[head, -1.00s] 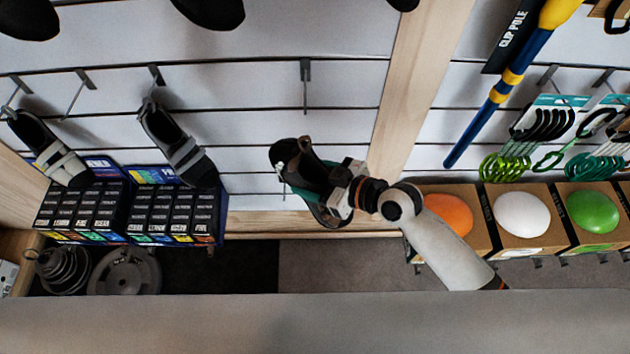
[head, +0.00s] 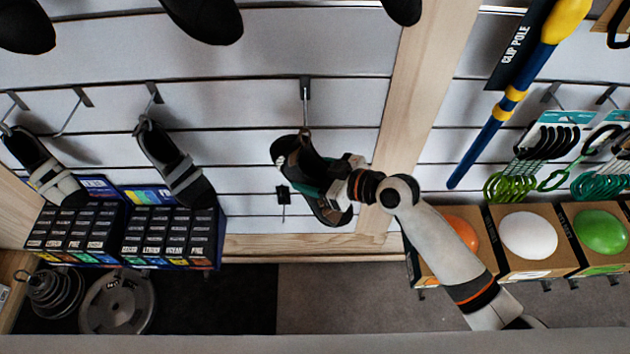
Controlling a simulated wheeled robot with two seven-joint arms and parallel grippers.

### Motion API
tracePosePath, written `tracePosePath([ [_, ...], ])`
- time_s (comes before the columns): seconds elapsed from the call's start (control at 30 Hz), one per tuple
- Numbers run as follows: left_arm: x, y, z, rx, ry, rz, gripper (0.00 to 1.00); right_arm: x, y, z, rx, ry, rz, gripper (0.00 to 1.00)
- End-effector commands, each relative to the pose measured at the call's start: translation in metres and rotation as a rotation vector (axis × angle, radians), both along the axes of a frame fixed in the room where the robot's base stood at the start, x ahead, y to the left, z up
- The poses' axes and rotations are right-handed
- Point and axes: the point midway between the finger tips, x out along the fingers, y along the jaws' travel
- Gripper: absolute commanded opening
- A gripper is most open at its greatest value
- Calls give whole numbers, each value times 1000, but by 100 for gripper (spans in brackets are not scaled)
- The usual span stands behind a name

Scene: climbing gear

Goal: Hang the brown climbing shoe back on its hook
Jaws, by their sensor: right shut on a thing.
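The climbing shoe (head: 297,160), dark with brown and teal parts, hangs toe-down in front of the slatted wall. My right gripper (head: 345,178) is shut on its right side. A metal hook (head: 305,92) sticks out of the wall just above the shoe. The hook's outer end meets the top of the shoe in the picture. I cannot tell whether the heel loop is around the hook or only in front of it. My left gripper is not in view.
Grey-strapped shoes (head: 170,162) hang on hooks at left above dark boxes (head: 170,235). A wooden post (head: 425,100) stands right of the shoe. A blue and yellow clip pole (head: 500,110), green carabiners (head: 505,185) and boxed coloured holds (head: 528,235) are farther right.

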Motion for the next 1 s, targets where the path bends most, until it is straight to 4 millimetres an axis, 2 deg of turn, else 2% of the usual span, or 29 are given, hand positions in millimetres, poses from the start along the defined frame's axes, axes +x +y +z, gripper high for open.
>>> tracePosePath([
  [0.87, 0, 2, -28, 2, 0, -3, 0, 54, 0, -2, 2, -2, -2, 33],
  [1.0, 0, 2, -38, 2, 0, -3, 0, 59, 0, -8, 1, -3, -1, 33],
])
